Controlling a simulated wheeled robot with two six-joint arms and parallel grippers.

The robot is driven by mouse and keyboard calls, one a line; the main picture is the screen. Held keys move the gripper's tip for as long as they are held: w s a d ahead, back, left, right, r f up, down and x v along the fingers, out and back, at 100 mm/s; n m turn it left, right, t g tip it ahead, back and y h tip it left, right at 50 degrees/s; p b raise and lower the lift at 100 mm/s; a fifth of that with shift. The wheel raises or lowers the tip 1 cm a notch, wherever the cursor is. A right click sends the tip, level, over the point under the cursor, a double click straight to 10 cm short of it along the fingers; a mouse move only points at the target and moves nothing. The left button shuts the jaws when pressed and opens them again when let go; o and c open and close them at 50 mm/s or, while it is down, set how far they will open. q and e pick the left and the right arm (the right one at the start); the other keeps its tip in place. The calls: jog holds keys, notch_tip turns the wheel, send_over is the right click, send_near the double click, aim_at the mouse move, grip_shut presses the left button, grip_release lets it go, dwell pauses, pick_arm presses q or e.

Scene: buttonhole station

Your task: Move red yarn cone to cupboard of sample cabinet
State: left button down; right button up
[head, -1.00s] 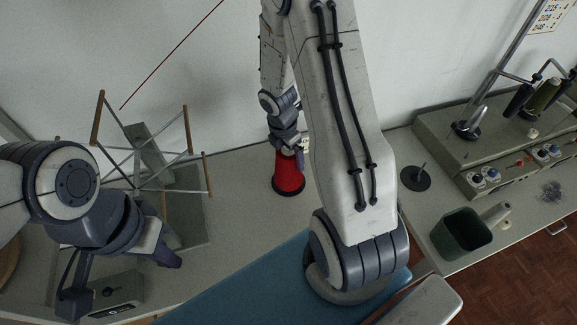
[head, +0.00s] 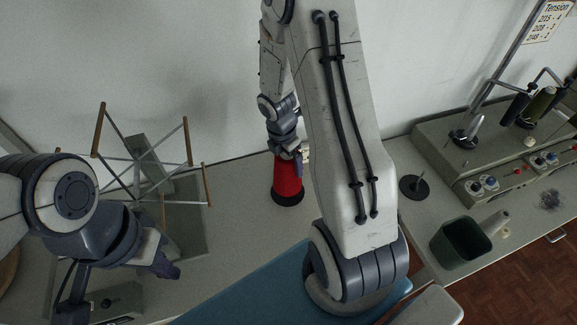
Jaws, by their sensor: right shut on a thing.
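The red yarn cone (head: 287,181) stands upright on the grey worktop against the back wall, in the middle of the head view. It has a dark base. My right gripper (head: 290,156) is at its top and shut on it; the fingers are partly hidden by the wrist and the big arm link. My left gripper (head: 120,284) is at the lower left, well away from the cone, and its fingertips are hard to make out. No sample cabinet or cupboard can be made out in this view.
A yarn swift (head: 150,175) with wooden pegs stands left of the cone. A dark round spindle base (head: 414,188), a green bin (head: 461,238) and a winding machine (head: 480,165) with spools are to the right. A blue mat (head: 262,292) lies in front.

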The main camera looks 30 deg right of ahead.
notch_tip(320, 180, up, 7)
jog(key=shift+f, duration=0.2)
notch_tip(320, 180, up, 5)
jog(key=p, duration=0.4)
jog(key=shift+f, duration=0.2)
jog(key=shift+r+p, duration=0.35)
jog(key=shift+p, duration=0.1)
jog(key=shift+f, duration=0.1)
jog(key=shift+s, duration=0.1)
